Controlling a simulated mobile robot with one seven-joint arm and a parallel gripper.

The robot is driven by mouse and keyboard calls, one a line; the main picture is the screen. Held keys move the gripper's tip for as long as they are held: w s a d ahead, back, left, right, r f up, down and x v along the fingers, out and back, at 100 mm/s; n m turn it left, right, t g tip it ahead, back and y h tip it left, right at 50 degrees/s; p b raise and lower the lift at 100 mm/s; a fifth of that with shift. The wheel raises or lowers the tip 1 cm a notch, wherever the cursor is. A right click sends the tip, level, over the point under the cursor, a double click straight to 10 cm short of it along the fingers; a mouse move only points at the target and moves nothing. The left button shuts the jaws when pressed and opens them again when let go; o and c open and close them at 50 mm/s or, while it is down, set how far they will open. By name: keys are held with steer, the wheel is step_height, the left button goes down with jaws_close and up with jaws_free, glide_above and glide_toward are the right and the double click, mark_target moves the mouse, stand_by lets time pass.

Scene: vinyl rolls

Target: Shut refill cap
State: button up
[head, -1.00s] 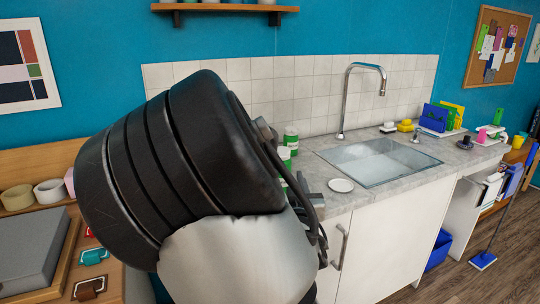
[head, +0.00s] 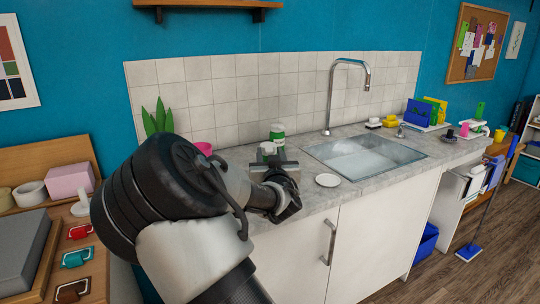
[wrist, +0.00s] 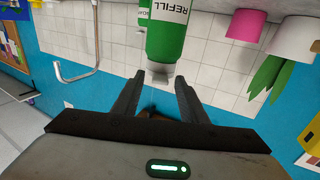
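The green refill bottle (wrist: 167,38), with a white "REFILL" label, hangs upside down in the turned wrist picture. Its pale cap (wrist: 160,72) points toward my gripper and shows between or just beyond the fingertips; I cannot tell whether it touches them or how far it is shut. My gripper (wrist: 160,82) is open, with a clear gap between its two dark fingers. In the head view my gripper (head: 275,166) is over the counter left of the sink. A white top (head: 268,147) shows just behind it, the rest hidden.
A second green and white bottle (head: 277,133) stands behind on the counter (head: 345,195). A white round disc (head: 327,180) lies right of my gripper, before the sink (head: 365,158). A pink pot (head: 203,148) and a plant (head: 158,117) stand at the left. The tap (head: 330,100) rises behind.

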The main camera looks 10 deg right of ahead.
jaws_close()
steer(key=shift+r, duration=0.1)
steer(key=shift+d+r+g+p, duration=0.15)
steer(key=shift+r+g+p, duration=0.35)
steer(key=shift+p, duration=0.45)
steer(key=shift+r+p, duration=0.55)
steer(key=shift+p, duration=0.3)
steer(key=shift+w+r+g+p, duration=0.15)
steer(key=shift+w+g+p, duration=0.05)
steer(key=shift+g+p, duration=0.45)
steer(key=shift+b, duration=0.45)
steer(key=shift+r, duration=0.1)
steer(key=shift+w+a, duration=0.1)
steer(key=shift+a, duration=0.1)
